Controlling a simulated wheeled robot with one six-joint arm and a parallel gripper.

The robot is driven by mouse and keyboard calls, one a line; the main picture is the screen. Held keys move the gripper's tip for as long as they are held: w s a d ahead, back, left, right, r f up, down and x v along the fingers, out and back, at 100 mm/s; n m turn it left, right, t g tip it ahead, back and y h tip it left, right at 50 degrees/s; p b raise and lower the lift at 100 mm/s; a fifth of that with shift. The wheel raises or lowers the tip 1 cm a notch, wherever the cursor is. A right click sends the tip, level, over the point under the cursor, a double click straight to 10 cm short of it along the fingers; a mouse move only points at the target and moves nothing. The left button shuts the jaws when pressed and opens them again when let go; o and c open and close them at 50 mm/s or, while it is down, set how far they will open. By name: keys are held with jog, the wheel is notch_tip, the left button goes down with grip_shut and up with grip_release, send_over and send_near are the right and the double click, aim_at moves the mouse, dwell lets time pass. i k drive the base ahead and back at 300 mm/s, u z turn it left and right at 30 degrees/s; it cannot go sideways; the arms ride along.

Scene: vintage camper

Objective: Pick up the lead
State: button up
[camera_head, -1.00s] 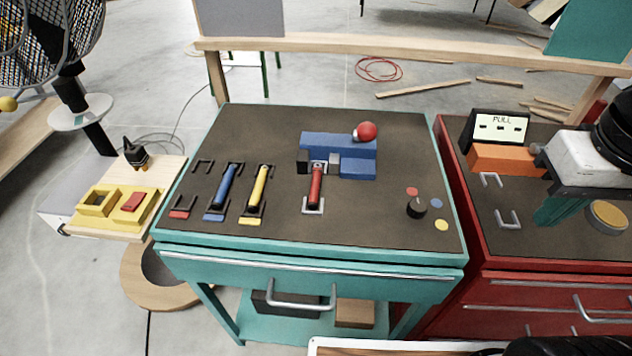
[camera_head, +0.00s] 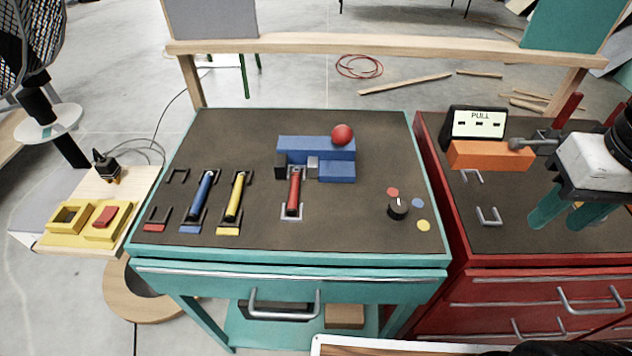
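The black plug (camera_head: 105,166) stands upright at the back of the pale wooden board at the left; a thin dark cable runs behind it on the floor. It is the only lead-like thing I can make out on the work surfaces. My gripper (camera_head: 567,218) is far to the right, over the red cabinet, with its two teal fingers pointing down. The fingers are apart with nothing visible between them. My arm hides part of the red cabinet's top.
A yellow switch box (camera_head: 88,224) sits in front of the plug. The teal workbench (camera_head: 290,258) holds blue, yellow and red bars, a blue block with a red ball, and a dial. An orange block (camera_head: 490,155) and PULL sign (camera_head: 478,124) stand on the red cabinet (camera_head: 510,257).

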aim_at(294, 196)
jog(key=z, duration=0.05)
jog(key=k, duration=0.7)
jog(key=u, duration=0.75)
jog(key=i, duration=0.5)
